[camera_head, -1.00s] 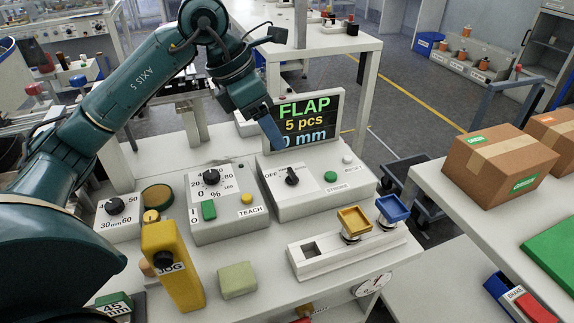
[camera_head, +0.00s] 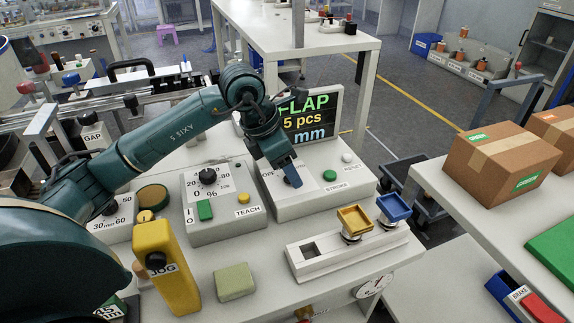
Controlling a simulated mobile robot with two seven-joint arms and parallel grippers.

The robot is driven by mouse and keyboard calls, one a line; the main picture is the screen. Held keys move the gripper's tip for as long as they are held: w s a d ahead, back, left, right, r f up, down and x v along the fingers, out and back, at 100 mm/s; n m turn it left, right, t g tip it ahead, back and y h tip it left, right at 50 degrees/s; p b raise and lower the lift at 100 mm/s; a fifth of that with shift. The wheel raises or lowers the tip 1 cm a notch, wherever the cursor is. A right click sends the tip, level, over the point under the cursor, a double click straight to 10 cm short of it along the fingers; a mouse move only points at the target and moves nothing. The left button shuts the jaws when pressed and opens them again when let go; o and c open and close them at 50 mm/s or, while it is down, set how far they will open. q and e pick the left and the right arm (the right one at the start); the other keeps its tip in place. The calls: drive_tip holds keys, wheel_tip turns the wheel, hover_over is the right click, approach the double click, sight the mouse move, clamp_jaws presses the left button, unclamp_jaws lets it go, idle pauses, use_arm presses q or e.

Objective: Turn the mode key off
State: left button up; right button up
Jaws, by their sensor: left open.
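The mode key, a black knob beside the OFF label on the grey control box (camera_head: 345,185), is largely hidden behind my left gripper (camera_head: 292,178). The left gripper comes down from the upper left with its blue fingers at the knob. I cannot tell whether the fingers touch the key, and its present angle is hidden. My left gripper is open. My right gripper is out of view.
The same box carries a green STROKE button (camera_head: 330,175) and a white RESET button (camera_head: 347,157). The display (camera_head: 310,115) stands behind. The teach box (camera_head: 220,225) is to the left. The slotted holder (camera_head: 320,260) with yellow and blue trays is in front.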

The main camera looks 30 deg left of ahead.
use_arm(q)
drive_tip(key=shift+f, duration=0.1)
drive_tip(key=shift+c, duration=0.4)
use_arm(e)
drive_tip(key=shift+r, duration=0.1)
use_arm(q)
drive_tip(key=c, duration=0.9)
